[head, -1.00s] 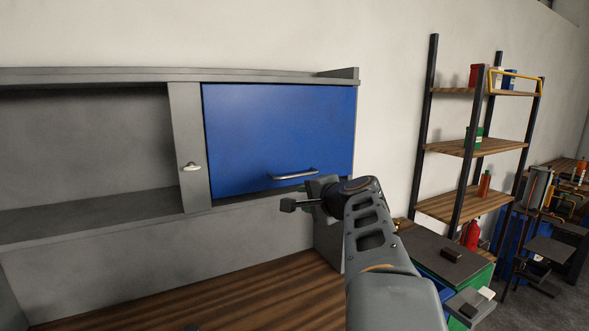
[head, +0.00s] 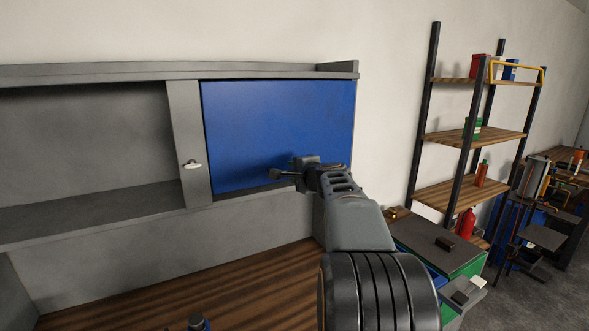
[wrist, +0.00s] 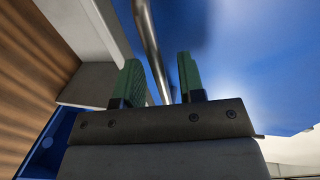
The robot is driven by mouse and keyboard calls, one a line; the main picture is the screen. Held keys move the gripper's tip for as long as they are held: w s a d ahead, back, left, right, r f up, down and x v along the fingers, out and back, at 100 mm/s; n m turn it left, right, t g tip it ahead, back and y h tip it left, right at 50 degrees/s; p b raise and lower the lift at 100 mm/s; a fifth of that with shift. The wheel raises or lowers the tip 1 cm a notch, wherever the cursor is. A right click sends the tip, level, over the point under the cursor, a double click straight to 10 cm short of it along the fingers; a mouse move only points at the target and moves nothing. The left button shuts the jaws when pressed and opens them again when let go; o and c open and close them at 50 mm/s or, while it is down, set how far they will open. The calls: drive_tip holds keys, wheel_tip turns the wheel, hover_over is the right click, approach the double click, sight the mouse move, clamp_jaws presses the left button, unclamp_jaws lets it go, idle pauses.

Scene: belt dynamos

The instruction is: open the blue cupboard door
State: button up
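The blue cupboard door (head: 270,120) looks shut in the grey wall cupboard, and it fills the right of the wrist view (wrist: 255,60). My gripper (head: 284,172) is at the lower part of the door in the head view and hides the handle there. In the wrist view, my gripper (wrist: 158,82) is open with two green finger pads apart. The metal bar handle (wrist: 151,45) runs lengthwise through the gap between the pads, as seen in that view. A gap shows on the right side of the bar; I cannot tell whether either pad touches it.
A grey panel with a small knob (head: 191,164) is left of the door, beside an open compartment (head: 85,140). A wooden worktop (head: 190,280) lies below. Shelving (head: 470,138) and a green cabinet with a dark top (head: 440,245) stand at right.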

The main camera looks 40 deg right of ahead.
drive_tip(key=shift+w+f, duration=0.1)
drive_tip(key=shift+w, duration=0.25)
clamp_jaws()
idle(0.4)
